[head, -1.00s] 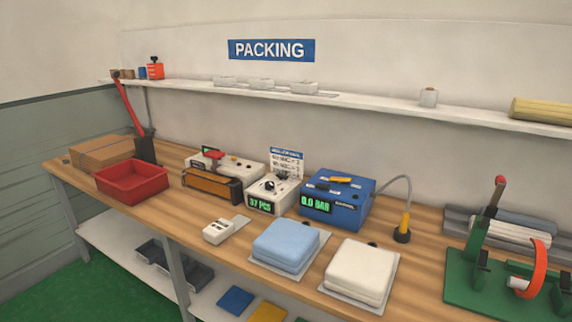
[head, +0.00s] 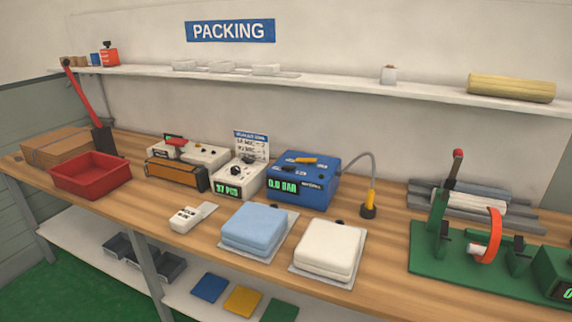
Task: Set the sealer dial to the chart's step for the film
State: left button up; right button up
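I cannot tell which of these is the sealer itself. The dial's setting is too small to read. Neither of my grippers shows in the head view.
A blue box (head: 318,172) reading "0.0 BAR", with a hose, stands to the right. A red tray (head: 90,182) is at the left. A light blue folded pack (head: 253,226) and a white one (head: 329,245) lie in front. A green fixture (head: 430,252) is at right.

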aim_at(235, 170)
jog(key=i+j+z, duration=0.1)
jog(key=j+z, duration=1.05)
jog(key=i, duration=0.05)
